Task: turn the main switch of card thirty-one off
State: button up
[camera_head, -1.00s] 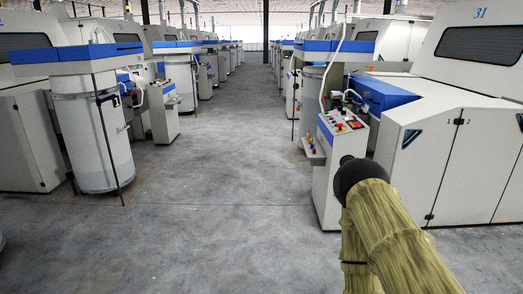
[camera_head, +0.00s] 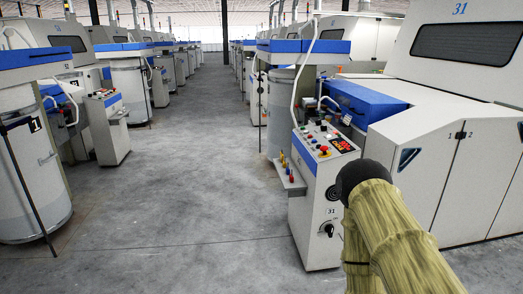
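Card thirty-one (camera_head: 435,110) is the large white machine on the right, with a blue "31" at its top. Its control cabinet (camera_head: 310,215) stands at its near left corner, with buttons and a red knob on the sloped top. A small "31" label is on the cabinet's front. Below the label is a dark rotary switch (camera_head: 327,230) on a light plate; its setting is too small to read. My arm, in a yellowish sleeve with a black rounded joint, reaches in at lower right, just right of the cabinet. My gripper is not in view.
A grey aisle floor (camera_head: 190,200) lies open on the left and ahead. A small shelf with several coloured bobbins (camera_head: 287,172) juts from the cabinet's left side. A white can (camera_head: 35,180) and another control cabinet (camera_head: 107,128) stand on the left.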

aim_at(329, 230)
jog(key=z, duration=0.15)
jog(key=i, duration=1.25)
jog(key=z, duration=0.2)
